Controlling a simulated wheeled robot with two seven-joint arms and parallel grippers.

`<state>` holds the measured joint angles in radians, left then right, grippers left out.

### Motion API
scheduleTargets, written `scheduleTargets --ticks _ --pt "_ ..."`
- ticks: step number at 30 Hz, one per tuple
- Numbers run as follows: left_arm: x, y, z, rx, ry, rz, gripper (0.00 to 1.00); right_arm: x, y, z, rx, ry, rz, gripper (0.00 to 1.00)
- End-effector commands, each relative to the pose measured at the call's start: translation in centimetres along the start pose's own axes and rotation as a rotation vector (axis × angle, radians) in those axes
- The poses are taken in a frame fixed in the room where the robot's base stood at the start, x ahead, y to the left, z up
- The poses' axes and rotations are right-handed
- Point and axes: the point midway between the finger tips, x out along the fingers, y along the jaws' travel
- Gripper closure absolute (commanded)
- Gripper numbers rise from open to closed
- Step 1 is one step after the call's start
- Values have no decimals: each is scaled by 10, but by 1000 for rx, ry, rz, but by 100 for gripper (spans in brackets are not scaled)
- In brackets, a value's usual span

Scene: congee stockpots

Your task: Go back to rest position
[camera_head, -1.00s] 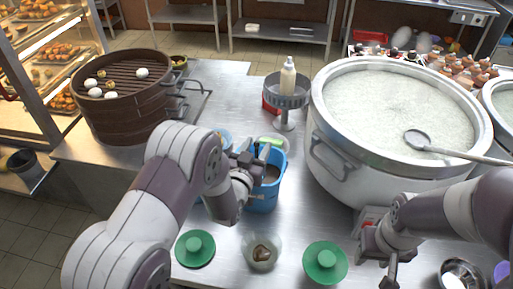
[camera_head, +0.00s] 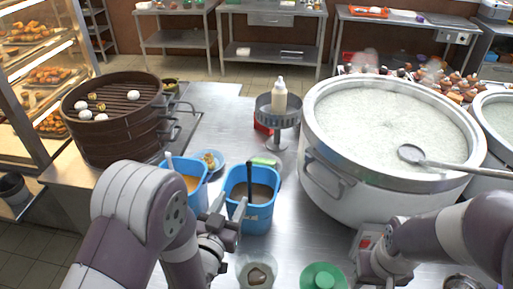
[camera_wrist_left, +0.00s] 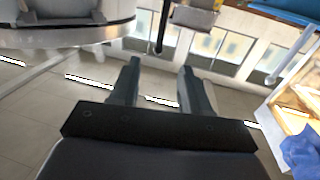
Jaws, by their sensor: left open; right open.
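My left gripper (camera_head: 229,222) is open and empty, in front of two blue containers in the head view. The left wrist view shows its two fingers (camera_wrist_left: 160,82) apart with nothing between them. My right arm comes in from the right in front of the large congee pot (camera_head: 385,125). My right gripper is at the lower edge of the head view, and its fingertips are cut off by the frame.
A blue container with brown contents (camera_head: 250,205) and another blue container (camera_head: 186,180) stand on the steel counter (camera_head: 225,110). A brown steamer (camera_head: 115,120) with buns is at left. A green lid (camera_head: 323,277) and a glass cup (camera_head: 257,272) are in front.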

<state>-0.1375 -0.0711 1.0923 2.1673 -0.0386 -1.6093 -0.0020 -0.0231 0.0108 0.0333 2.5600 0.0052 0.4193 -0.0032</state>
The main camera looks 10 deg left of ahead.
Motion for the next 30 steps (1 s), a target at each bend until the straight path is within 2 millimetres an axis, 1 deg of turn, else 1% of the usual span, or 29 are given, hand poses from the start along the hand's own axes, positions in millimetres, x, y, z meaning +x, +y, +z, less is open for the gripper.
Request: scheduleTargets --ticks 2,3,5,6,7,8,9,10,11,12,13,14,15,17,19,22,24,30 --pt "-1 0 17 0 -82 0 53 0 0 0 0 0 0 54" --pt "-4 0 36 0 -177 -1 53 0 0 0 0 0 0 54" --pt "-14 -1 68 0 -366 -4 53 0 0 0 0 0 0 54" --pt "-22 -2 86 -1 -507 -8 53 0 0 0 0 0 0 54" --pt "-31 -3 98 -2 -618 -13 53 0 0 0 0 0 0 54" --pt "-41 -5 107 -5 -730 -19 53 0 0 0 0 0 0 54" --pt "-56 -8 114 -10 -873 -29 53 0 0 0 0 0 0 54" --pt "-68 -10 116 -16 -974 -37 53 0 0 0 0 0 0 54" --pt "-82 -11 116 -23 -1072 -45 53 0 0 0 0 0 0 54" --pt "-100 -13 112 -34 -1193 -55 53 0 0 0 0 0 0 54" --pt "-113 -14 107 -43 -1276 -62 53 0 0 0 0 0 0 54" --pt "-126 -15 101 -54 -1350 -69 53 0 0 0 0 0 0 54" --pt "-140 -17 89 -68 -1431 -78 53 0 0 0 0 0 0 54" --pt "-153 -18 72 -87 -1507 -90 53 0 0 0 0 0 0 54" --pt "-152 -22 56 -102 -1509 -103 53 0 0 0 0 0 0 54" --pt "-139 -27 43 -109 -1453 -117 53 0 0 0 0 0 0 54" --pt "-136 -29 41 -115 -1442 -124 53 0 0 0 0 0 0 54" --pt "-136 -29 41 -115 -1442 -124 53 0 0 0 0 0 0 54"
